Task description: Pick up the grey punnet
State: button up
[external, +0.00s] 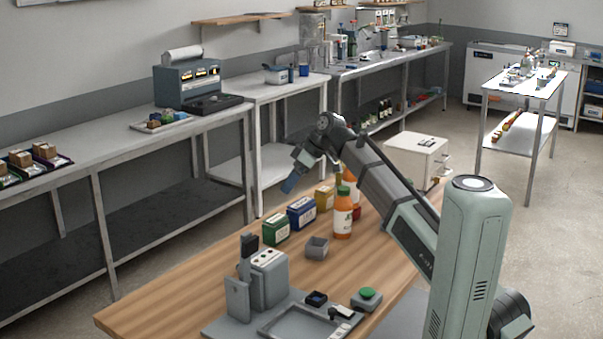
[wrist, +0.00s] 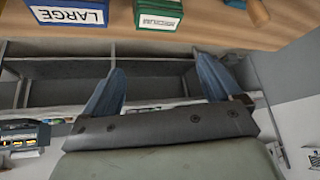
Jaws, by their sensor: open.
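A grey machine (external: 268,279) and a green button (external: 368,293) are nearer the camera. The table's left part is bare.

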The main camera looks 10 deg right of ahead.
aim_at(317, 244)
jog(key=s+d+f+m+g+h, duration=0.2)
jog(key=s+d+f+h, duration=0.4)
jog(key=s+f, duration=0.4)
jog(key=shift+w+a+f, duration=0.1)
jog(key=shift+a+f, duration=0.05)
jog(key=shift+f, duration=1.55)
jog(key=shift+a+f, duration=0.1)
jog(key=shift+f, duration=1.6)
jog(key=c, duration=1)
